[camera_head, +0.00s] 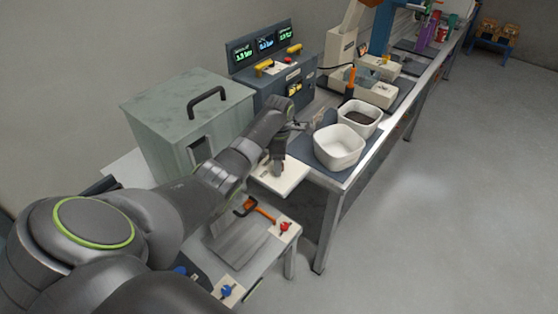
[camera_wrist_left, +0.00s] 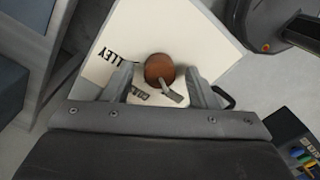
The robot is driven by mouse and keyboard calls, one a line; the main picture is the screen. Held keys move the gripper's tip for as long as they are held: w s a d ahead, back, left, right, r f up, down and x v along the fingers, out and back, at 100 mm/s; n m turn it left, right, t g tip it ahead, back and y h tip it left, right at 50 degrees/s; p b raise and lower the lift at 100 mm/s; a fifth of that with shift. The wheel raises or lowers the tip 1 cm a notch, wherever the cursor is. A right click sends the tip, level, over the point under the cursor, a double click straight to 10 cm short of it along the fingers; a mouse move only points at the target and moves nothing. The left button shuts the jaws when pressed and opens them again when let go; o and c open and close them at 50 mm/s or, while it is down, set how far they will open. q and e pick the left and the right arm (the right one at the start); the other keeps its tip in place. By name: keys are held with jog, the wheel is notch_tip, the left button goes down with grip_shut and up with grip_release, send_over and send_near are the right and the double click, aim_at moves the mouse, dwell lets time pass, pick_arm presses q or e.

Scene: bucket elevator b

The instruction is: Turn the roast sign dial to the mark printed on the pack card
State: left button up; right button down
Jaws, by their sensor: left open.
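The roast sign is a white board (camera_wrist_left: 205,30) with dark lettering, of which "LLEY" shows in the left wrist view. Its round brown dial (camera_wrist_left: 157,68) has a light grey pointer (camera_wrist_left: 173,92) toward the lower right in that picture. My left gripper (camera_wrist_left: 160,76) is open, with one finger on each side of the dial; I cannot tell whether they touch it. Smaller print below the dial is partly hidden. In the head view my left gripper (camera_head: 277,166) is over the white board (camera_head: 288,181), and the dial is hidden. I cannot make out the pack card.
A grey-green box with a black handle (camera_head: 190,112) stands close beside my left arm. Two white bowls (camera_head: 338,148) (camera_head: 364,114) sit on the bench to the right. A blue-grey machine with displays (camera_head: 268,67) stands behind. Open floor (camera_head: 440,200) lies to the right.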

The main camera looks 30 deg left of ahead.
pick_arm(q)
jog(key=c, duration=1)
